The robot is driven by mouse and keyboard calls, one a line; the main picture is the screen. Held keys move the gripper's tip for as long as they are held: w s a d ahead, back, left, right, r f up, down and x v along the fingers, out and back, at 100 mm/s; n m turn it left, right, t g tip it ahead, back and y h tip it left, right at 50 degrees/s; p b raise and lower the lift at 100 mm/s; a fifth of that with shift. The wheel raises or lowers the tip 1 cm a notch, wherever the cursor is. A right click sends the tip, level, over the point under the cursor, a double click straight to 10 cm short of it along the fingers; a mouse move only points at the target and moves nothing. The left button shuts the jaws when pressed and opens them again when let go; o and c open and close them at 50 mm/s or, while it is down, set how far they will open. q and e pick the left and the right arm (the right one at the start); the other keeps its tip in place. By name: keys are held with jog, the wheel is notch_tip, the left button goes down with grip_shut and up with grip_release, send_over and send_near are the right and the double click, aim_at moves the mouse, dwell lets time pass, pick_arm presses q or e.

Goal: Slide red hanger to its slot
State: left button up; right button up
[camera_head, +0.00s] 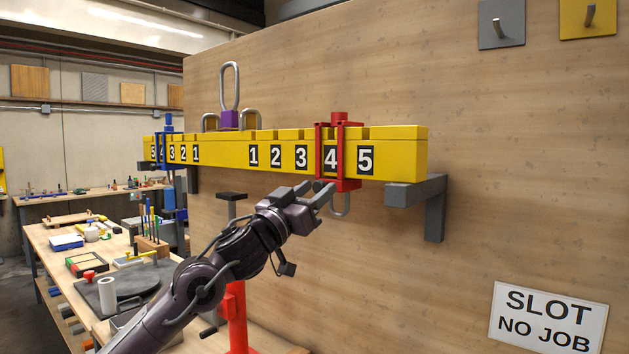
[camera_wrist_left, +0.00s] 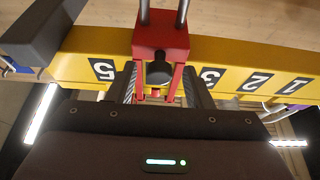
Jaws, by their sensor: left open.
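The red hanger (camera_head: 339,150) is a red frame around the yellow numbered beam (camera_head: 400,152), at the slot marked 4, with a grey loop hanging below it. In the left wrist view the red hanger (camera_wrist_left: 162,43) sits between the labels 5 and 3 and covers the 4. My left gripper (camera_head: 318,194) is open just below the beam, at the hanger's lower part. In the left wrist view its two fingers (camera_wrist_left: 165,85) stand on either side of the hanger's lower part; contact cannot be told. My right gripper is not in view.
A blue hanger (camera_head: 168,150) is on the beam's far left part. A purple block with a metal loop (camera_head: 230,119) stands at the beam's top. A grey bracket (camera_head: 425,195) supports the beam's right end. A cluttered workbench (camera_head: 50,240) stands at lower left.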

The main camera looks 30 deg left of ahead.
pick_arm(q)
jog(key=shift+w+r, duration=0.1)
jog(key=shift+w, duration=0.1)
jog(key=shift+s, duration=0.1)
grip_shut()
